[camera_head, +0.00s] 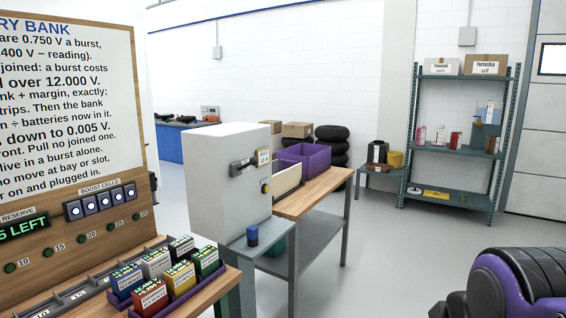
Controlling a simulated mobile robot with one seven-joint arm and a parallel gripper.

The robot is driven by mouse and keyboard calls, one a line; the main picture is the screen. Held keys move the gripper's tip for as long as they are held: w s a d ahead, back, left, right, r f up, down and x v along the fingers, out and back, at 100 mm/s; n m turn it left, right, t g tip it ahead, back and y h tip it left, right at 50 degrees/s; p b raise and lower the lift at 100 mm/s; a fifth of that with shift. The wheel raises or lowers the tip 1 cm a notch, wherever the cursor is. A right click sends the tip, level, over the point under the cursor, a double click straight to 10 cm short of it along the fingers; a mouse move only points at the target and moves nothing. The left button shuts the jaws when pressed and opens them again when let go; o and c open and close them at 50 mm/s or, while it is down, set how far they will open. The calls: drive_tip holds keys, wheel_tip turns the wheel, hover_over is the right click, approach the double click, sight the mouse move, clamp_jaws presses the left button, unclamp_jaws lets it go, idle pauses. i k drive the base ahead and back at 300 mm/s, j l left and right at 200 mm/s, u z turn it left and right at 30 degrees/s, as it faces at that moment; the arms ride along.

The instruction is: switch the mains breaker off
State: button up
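A light grey cabinet (215,190) stands at the middle left on a grey stand. Its right-hand face bears a dark switch or handle (243,166), a small label (264,157) and a yellow-and-dark knob (266,186). The mains breaker is not clearly named in this view; the dark switch may be it, and its on or off position is too small to tell. My gripper's fingers do not show in the head view. No part of my gripper is seen near the cabinet.
A small blue object (252,235) sits on the stand's ledge before the cabinet. A wooden-topped bench (310,192) with a purple bin (304,157) adjoins it. Several battery packs (151,297) stand at lower left under a sign board (70,90). Floor (375,255) at centre right is clear.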

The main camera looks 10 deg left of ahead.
sight(254, 161)
drive_tip(key=u, duration=0.65)
drive_tip(key=i+l, duration=0.25)
drive_tip(key=i, duration=0.2)
drive_tip(key=i+l+z, duration=0.1)
drive_tip(key=i+l, duration=0.15)
drive_tip(key=i, duration=0.25)
drive_tip(key=i+l, duration=0.2)
drive_tip(key=i, duration=0.25)
drive_tip(key=i+l, duration=0.25)
drive_tip(key=i, duration=0.25)
drive_tip(key=l+z, duration=0.2)
drive_tip(key=l, duration=0.2)
drive_tip(key=i+l+z, duration=0.2)
drive_tip(key=l, duration=0.2)
drive_tip(key=l+z, duration=0.2)
drive_tip(key=l, duration=0.25)
drive_tip(key=k+j+u, duration=0.2)
drive_tip(key=j, duration=0.2)
drive_tip(key=j+u, duration=0.15)
drive_tip(key=j, duration=0.3)
drive_tip(key=i+l, duration=0.05)
